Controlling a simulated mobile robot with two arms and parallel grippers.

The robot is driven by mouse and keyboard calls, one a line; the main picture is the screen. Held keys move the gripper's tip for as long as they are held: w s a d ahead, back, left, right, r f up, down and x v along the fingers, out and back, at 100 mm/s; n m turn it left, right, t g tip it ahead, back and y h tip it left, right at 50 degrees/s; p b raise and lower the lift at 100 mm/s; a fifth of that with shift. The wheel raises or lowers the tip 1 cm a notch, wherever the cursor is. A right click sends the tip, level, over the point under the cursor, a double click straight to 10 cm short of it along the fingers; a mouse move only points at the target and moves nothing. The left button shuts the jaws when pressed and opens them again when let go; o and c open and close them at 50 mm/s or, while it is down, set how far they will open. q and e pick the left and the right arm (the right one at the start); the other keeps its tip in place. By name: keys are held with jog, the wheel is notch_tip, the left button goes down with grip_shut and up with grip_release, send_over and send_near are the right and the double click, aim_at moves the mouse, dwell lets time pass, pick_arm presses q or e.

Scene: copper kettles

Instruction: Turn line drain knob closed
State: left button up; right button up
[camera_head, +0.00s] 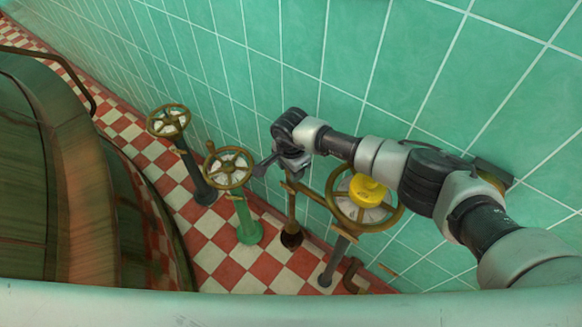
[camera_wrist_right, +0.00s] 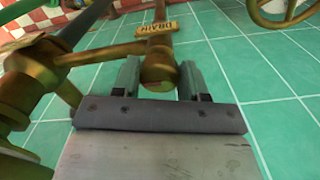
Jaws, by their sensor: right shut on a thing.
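The brass drain knob (camera_wrist_right: 159,66) is in the right wrist view, with a yellow tag reading DRAIN (camera_wrist_right: 156,29) just beyond it. My right gripper (camera_wrist_right: 160,78) has one finger on each side of the knob and is shut on it. In the head view my right gripper (camera_head: 278,163) is at the top of a thin brown pipe (camera_head: 291,212) near the tiled wall. The knob is hidden there behind the gripper and wrist. My left gripper is in neither view.
Brass handwheels on posts stand to the left, one on a dark post (camera_head: 169,121) and one on a green post (camera_head: 229,167). A larger wheel with a yellow hub (camera_head: 368,189) sits under my right arm. A big copper kettle (camera_head: 85,180) fills the left.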

jog(key=m+b, duration=0.2)
jog(key=m, duration=0.1)
jog(key=shift+w+f, duration=0.1)
jog(key=shift+f, duration=0.05)
jog(key=m+b, duration=0.3)
jog(key=m, duration=0.2)
jog(key=shift+w+m, duration=0.1)
jog(key=shift+m, duration=0.3)
jog(key=m+b, duration=0.1)
jog(key=m, duration=0.3)
jog(key=shift+w+b, duration=0.1)
jog(key=shift+b, duration=0.3)
jog(key=shift+m+b, duration=0.5)
jog(key=shift+m, duration=2)
jog(key=o, duration=0.9)
jog(key=shift+o, duration=0.2)
notch_tip(320, 180, up, 11)
jog(key=b, duration=0.1)
